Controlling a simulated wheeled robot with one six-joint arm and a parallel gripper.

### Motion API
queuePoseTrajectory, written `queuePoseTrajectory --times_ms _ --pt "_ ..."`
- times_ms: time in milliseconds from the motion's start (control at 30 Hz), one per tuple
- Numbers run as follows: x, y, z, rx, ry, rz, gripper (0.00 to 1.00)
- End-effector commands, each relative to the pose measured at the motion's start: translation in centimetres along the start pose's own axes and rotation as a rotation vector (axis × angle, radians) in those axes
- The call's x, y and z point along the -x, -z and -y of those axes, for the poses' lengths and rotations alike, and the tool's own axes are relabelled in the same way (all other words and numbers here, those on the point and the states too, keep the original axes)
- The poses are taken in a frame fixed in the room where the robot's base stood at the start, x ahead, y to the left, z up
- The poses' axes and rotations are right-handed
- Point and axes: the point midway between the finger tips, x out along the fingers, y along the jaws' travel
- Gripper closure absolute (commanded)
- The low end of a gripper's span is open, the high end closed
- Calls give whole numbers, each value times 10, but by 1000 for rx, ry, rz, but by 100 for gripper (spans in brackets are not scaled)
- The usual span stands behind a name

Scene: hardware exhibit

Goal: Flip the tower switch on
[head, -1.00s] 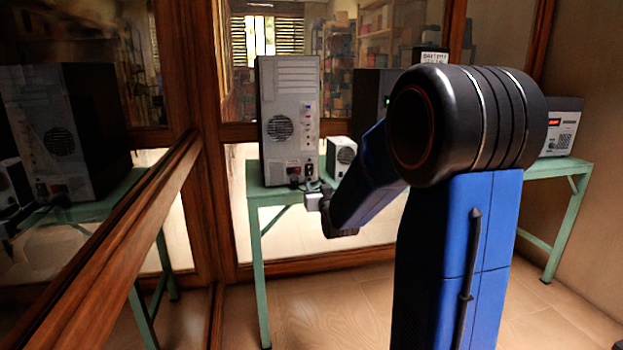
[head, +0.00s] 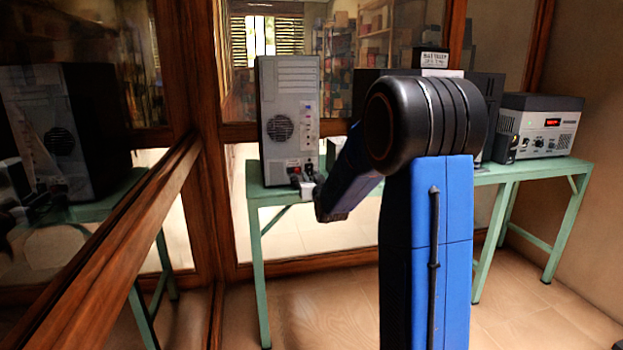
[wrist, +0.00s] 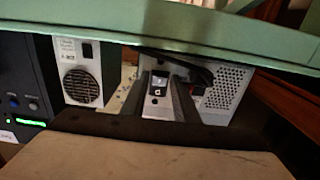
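The grey computer tower (head: 290,85) stands upright at the left end of the green table, its back panel with a round vent facing me. In the wrist view, part of its pale casing with small perforations (wrist: 232,85) shows. A black rocker switch with white marks (wrist: 158,85) appears between the two fingers of my gripper (wrist: 163,88). My gripper is open, with a narrow gap and nothing held. In the head view, my gripper (head: 307,189) is at the tower's lower back panel. Whether a finger touches the switch, I cannot tell.
The green table (head: 500,172) also carries a grey instrument with a red display (head: 540,125) at right. A small white box with a round vent (wrist: 82,72) stands near the tower. A dark cable (wrist: 185,65) runs close to the fingers. A wood-framed glass wall (head: 130,215) is at left.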

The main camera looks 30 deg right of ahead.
Motion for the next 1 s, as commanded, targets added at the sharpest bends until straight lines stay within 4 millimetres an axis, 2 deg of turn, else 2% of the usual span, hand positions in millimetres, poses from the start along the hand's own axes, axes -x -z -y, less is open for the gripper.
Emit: queuePoseTrajectory --times_ms 33,100,600,967,1000 --pt "0 0 0 0 0 0 86" --pt "0 0 0 0 0 0 100" --pt "-2 -4 0 0 -1 -100 100" --pt "-2 -4 0 0 -1 -111 100" --pt "-2 -4 0 0 -1 -111 72"
